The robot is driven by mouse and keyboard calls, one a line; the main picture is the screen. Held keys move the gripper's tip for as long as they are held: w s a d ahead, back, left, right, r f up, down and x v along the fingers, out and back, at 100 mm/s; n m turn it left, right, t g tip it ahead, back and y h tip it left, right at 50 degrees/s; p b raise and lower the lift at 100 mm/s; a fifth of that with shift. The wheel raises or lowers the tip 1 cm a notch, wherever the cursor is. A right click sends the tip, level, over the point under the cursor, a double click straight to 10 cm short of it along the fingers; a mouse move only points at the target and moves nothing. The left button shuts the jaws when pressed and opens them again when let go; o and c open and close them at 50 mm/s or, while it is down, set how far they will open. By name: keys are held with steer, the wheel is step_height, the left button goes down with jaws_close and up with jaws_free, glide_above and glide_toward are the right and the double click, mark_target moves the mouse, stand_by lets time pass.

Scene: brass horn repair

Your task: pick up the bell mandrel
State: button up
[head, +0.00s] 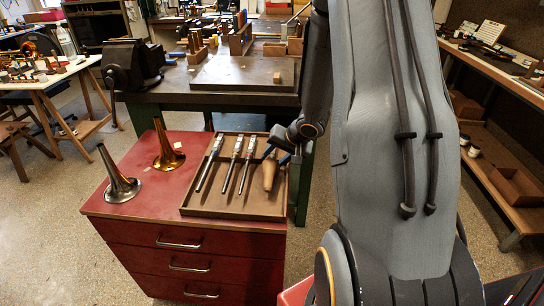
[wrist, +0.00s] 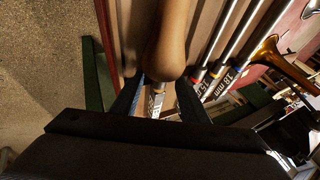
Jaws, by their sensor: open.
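The bell mandrel, which I take to be the tool with the fat tan bulbous end (head: 270,172), lies rightmost in the shallow tray (head: 232,208) on the red cabinet. In the wrist view its bulb (wrist: 170,40) narrows to a silvery shank with a printed label, partly hidden by my gripper. My gripper (wrist: 160,98) is open, its two blue fingers on either side of the shank. I cannot tell whether they touch it. In the head view my gripper (head: 283,152) is at the tray's right side, over the tool's upper end.
Several labelled slim rods (head: 238,165) lie left of it in the tray. A brass bell (head: 167,150) and a silver bell (head: 118,180) stand on the red cabinet top (head: 145,210). A workbench (head: 200,98) with a vise (head: 130,65) is behind.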

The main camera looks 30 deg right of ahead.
steer(key=shift+w+f, duration=0.25)
steer(key=shift+f, duration=0.15)
jaws_close()
steer(key=shift+r, duration=0.1)
steer(key=shift+r, duration=0.15)
